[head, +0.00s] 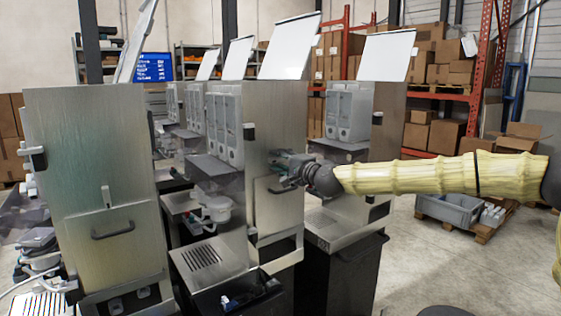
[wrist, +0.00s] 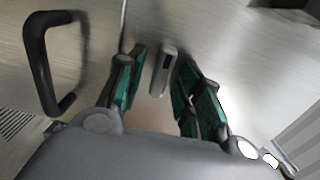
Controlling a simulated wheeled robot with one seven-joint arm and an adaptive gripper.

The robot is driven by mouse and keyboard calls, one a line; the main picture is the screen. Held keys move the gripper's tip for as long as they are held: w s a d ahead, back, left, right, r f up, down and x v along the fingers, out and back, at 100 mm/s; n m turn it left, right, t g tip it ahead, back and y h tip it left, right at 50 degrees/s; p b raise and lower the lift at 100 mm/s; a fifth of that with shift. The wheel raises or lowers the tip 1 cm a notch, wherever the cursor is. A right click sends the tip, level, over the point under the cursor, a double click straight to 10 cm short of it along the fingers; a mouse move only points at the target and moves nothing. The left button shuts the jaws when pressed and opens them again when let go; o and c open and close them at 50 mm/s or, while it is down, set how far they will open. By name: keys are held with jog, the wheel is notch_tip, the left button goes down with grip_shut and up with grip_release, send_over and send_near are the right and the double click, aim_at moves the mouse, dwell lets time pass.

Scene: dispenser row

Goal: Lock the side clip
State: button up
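The side clip (wrist: 163,72) is a small pale grey upright lever with a dark slot, on the brushed-metal side panel of the middle dispenser (head: 275,125). In the wrist view it lies between the teal fingers of my gripper (wrist: 160,84). The fingers are spread, with a visible gap on each side of the clip. In the head view my gripper (head: 284,164) is up against that side panel, above a black handle, and hides the clip. Whether the clip is latched cannot be told.
The black handle (wrist: 48,60) stands out from the panel left of my fingers in the wrist view. A nearer dispenser (head: 95,160) has a similar clip and handle. Another dispenser (head: 385,125) stands behind my arm. Open floor lies to the right, before a grey crate (head: 450,210).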

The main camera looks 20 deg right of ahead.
grip_shut()
jog(key=shift+f+n+b, duration=0.15)
jog(key=shift+n+b, duration=0.25)
jog(key=shift+b, duration=0.1)
jog(key=n+b, duration=0.4)
jog(key=n, duration=0.1)
jog(key=f+n+b, duration=0.1)
jog(key=n+b, duration=0.3)
jog(key=n, duration=0.2)
jog(key=d+n+b, duration=0.1)
jog(key=n+b, duration=0.3)
jog(key=n, duration=0.2)
jog(key=shift+w+f, duration=0.2)
dwell(0.4)
